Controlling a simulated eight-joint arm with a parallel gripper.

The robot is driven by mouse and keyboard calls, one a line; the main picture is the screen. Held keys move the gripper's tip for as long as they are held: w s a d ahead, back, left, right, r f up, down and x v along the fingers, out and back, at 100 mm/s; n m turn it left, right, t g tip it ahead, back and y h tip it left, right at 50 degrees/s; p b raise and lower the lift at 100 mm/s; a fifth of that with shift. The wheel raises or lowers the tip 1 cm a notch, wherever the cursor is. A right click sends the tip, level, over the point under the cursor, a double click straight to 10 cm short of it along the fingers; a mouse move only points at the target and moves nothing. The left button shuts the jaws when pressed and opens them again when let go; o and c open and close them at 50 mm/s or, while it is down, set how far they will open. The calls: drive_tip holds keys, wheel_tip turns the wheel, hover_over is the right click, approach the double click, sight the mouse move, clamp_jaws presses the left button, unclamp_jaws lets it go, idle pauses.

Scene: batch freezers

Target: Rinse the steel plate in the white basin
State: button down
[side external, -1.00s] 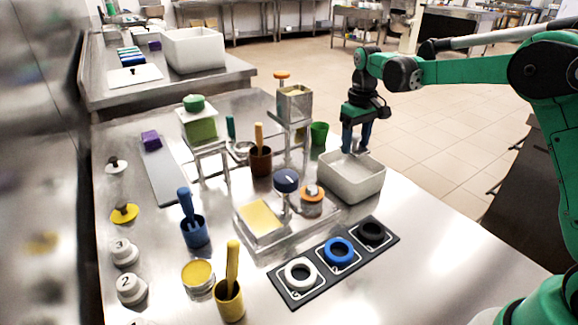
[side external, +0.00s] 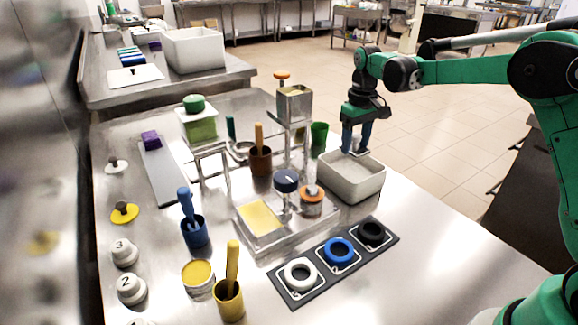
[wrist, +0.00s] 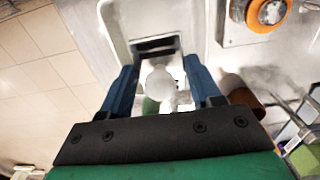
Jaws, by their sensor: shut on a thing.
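The white basin (side external: 352,182) stands on the steel table's right side, and its pale wall also shows in the wrist view (wrist: 113,22). My gripper (side external: 355,151) points down over the basin's back part. Its two blue fingers are shut on a thin grey piece that looks like the steel plate (wrist: 155,46), seen between the fingertips in the wrist view. Most of the plate is hidden by the fingers and the basin wall. I cannot tell how deep it sits in the basin. A round white shape (wrist: 160,83) shows between the fingers; I cannot tell what it is.
A steel machine with a dark blue knob (side external: 286,181) and orange-ringed cap (side external: 312,193) stands left of the basin. A green cup (side external: 319,133) and brown cup (side external: 261,161) are behind. A dark tray (side external: 300,294) with three rings lies in front. The table's right front is clear.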

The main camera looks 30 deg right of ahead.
sight(357, 135)
drive_tip(key=shift+r, duration=0.1)
drive_tip(key=shift+r, duration=1.9)
